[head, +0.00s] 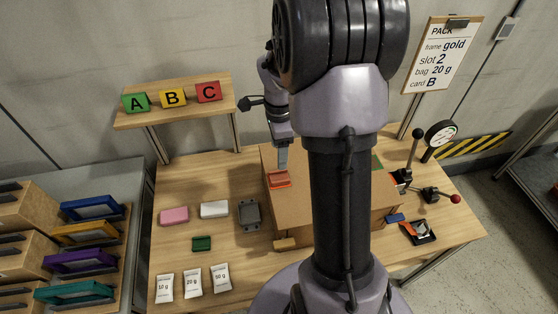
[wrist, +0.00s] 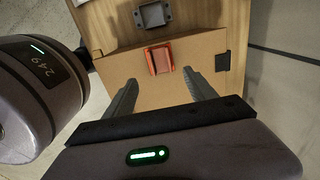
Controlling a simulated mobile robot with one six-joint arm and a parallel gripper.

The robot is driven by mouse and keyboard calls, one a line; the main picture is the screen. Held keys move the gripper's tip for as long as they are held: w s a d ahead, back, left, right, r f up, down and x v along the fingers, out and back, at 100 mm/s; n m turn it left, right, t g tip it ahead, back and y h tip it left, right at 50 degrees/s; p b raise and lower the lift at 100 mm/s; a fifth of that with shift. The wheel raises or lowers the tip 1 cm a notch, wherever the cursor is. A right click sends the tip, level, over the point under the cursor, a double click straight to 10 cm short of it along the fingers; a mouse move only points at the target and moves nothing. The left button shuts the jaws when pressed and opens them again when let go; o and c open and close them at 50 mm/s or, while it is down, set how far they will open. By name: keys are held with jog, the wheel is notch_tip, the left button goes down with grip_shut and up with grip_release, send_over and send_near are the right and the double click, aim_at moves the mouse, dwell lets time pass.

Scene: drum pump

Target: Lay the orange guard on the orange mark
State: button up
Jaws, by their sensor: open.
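The orange guard (head: 279,179) lies on the left part of the brown box top in the head view. In the wrist view the guard (wrist: 159,58) shows as a small red-orange piece with raised sides, near the box edge. My gripper (head: 283,166) is just above the guard in the head view. In the wrist view my gripper (wrist: 159,77) is open, its two fingers apart on either side, with the guard beyond the tips and nothing held. An orange edge shows around the guard, but I cannot tell whether it is the orange mark.
The brown box (head: 258,158) stands on the wooden table (head: 180,180). A grey bracket (head: 250,214), a white block (head: 214,209) and a pink block (head: 174,216) lie to its left. Levers and a gauge (head: 440,132) stand at right. My arm hides much of the box.

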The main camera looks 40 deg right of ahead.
jog(key=a+r+n+t, duration=0.1)
jog(key=a+r+n, duration=0.4)
jog(key=r, duration=0.4)
jog(key=s+a+r+n+t+y, duration=0.1)
jog(key=s+a+r+n+t, duration=0.1)
jog(key=s+a+r+n, duration=0.45)
jog(key=s+a+r+n+t, duration=0.2)
jog(key=s+a+n, duration=0.25)
jog(key=a, duration=0.55)
jog(key=s+a+n+y, duration=0.1)
jog(key=s+a+n, duration=0.15)
jog(key=s, duration=0.25)
notch_tip(320, 180, down, 11)
jog(key=b, duration=1.1)
jog(key=shift+w+t, duration=0.15)
jog(key=shift+t, duration=0.25)
